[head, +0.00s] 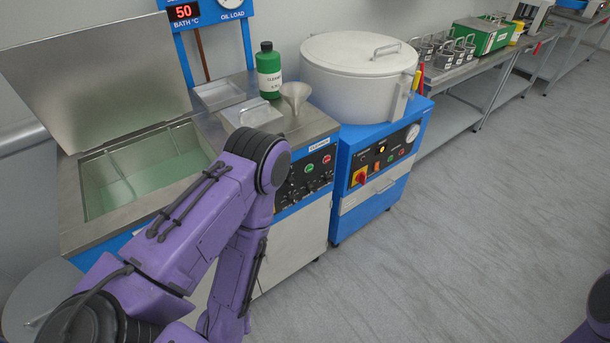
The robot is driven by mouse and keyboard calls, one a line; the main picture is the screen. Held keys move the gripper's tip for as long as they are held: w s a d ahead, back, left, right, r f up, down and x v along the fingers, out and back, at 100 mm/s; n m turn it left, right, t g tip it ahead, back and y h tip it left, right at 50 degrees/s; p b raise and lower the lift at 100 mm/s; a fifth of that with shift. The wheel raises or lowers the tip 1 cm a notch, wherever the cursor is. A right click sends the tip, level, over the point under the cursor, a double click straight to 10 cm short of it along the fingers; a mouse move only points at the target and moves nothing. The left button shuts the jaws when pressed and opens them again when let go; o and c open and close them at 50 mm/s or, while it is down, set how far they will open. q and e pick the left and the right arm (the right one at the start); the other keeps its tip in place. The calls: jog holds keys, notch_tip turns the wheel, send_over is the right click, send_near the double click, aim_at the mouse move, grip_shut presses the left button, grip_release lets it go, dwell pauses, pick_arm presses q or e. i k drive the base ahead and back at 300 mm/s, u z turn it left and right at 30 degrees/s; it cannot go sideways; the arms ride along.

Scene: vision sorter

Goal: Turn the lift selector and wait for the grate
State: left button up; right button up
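An open steel bath (75,222) at the left holds pale green liquid (150,180). Thin bars cross the liquid, but I cannot make out a grate clearly. The bath's front control panel (318,178) shows dark knobs, a green button and a red button. My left arm covers the panel's left part, and I cannot tell which knob is the lift selector. My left arm bends in front of the bath and runs down out of the picture; its gripper is not visible. Only a piece of my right arm shows at the lower right corner, without its gripper.
The bath's lid (95,75) stands raised. A green bottle (269,70), a funnel (295,96) and a tray (219,95) stand on the steel top. A white round drum unit (350,85) on a blue cabinet (345,222) is to the right. The grey floor (450,240) is clear.

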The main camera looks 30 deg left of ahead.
aim_at(291, 182)
jog(key=u, duration=2.65)
jog(key=k, duration=1.95)
jog(key=z, duration=1.55)
jog(key=i, duration=1.65)
